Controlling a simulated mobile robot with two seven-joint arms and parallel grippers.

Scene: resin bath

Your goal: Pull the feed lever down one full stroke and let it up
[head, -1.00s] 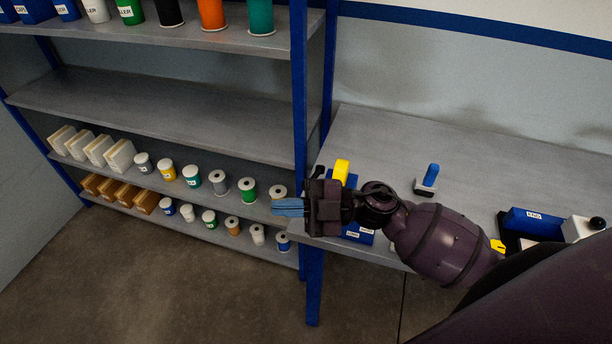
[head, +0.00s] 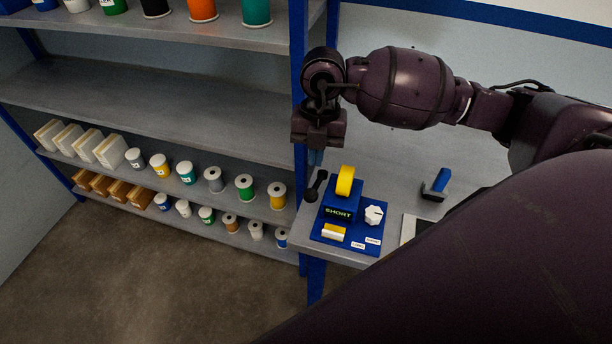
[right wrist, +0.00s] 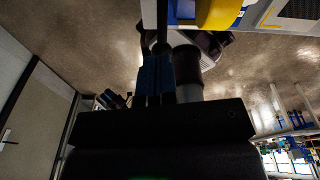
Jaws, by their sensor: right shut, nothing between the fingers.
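The feed lever (head: 316,185) is a black arm with a rounded end at the left side of a blue dispenser (head: 341,201), which carries a yellow roll (head: 345,180) and a SHORT label. The lever leans up and to the left. My right gripper (head: 315,159) is shut and empty, pointing down just above the lever. In the right wrist view its blue fingers (right wrist: 154,78) show in front of a dark bar that looks like the lever (right wrist: 162,20); I cannot tell if they touch. My left gripper is not in view.
A white knob (head: 374,215) and a yellow-and-white piece (head: 333,232) sit on the dispenser's blue base. A blue-handled tool (head: 436,185) lies to the right on the grey bench (head: 395,160). A shelf post (head: 299,100) stands close left of my gripper.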

